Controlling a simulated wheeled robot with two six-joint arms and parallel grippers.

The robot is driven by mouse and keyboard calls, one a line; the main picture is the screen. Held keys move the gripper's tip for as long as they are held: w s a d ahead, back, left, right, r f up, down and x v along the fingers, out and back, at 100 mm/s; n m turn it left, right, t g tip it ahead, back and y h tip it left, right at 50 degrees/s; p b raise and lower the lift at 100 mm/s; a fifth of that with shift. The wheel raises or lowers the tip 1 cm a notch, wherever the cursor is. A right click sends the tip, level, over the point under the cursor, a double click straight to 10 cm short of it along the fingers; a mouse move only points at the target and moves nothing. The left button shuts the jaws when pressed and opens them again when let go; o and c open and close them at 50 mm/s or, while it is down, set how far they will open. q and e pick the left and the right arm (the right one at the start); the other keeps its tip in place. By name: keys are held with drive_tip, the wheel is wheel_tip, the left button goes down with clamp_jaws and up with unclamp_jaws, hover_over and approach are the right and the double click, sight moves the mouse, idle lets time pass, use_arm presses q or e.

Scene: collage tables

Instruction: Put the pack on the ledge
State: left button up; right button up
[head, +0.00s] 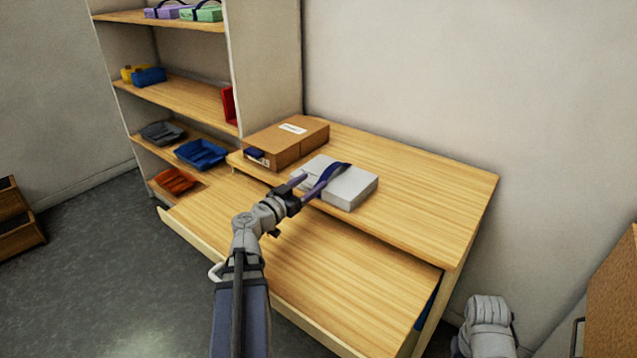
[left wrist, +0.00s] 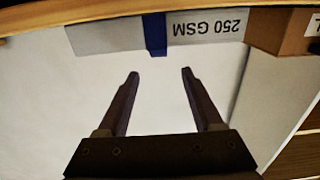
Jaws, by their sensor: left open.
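The pack (head: 353,188) is a pale grey-white block with a dark blue strap. It appears to rest on the ledge (head: 430,195), the raised wooden top along the wall, close to its front edge. In the left wrist view the pack (left wrist: 208,28) shows at the top, with "250 GSM" upside down and the blue band near the line between the fingers. My left gripper (head: 312,185) is open and empty, its fingers (left wrist: 158,75) apart from the pack's face. In the head view its fingers overlap the pack's left part. My right gripper is not in view.
A brown box (head: 300,141) stands just left of the pack on the ledge. The lower wooden surface (head: 320,265) is bare in front. A shelf unit (head: 265,60) with coloured trays and packs stands at left. The ledge's right part is clear.

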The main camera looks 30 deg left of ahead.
sight(331, 168)
use_arm(q)
drive_tip(key=w, duration=0.3)
drive_tip(key=shift+w+a+f, duration=0.1)
drive_tip(key=shift+w+f, duration=0.3)
drive_tip(key=shift+w+d+r, duration=0.1)
drive_tip(key=shift+w+d, duration=0.1)
drive_tip(key=shift+w, duration=1.05)
drive_tip(key=shift+w+d+r, duration=0.1)
drive_tip(key=shift+w+d, duration=0.05)
drive_tip(key=shift+w, duration=1.15)
drive_tip(key=shift+w+d+r, duration=0.1)
drive_tip(key=shift+w+d, duration=0.1)
drive_tip(key=shift+w, duration=1.05)
clamp_jaws()
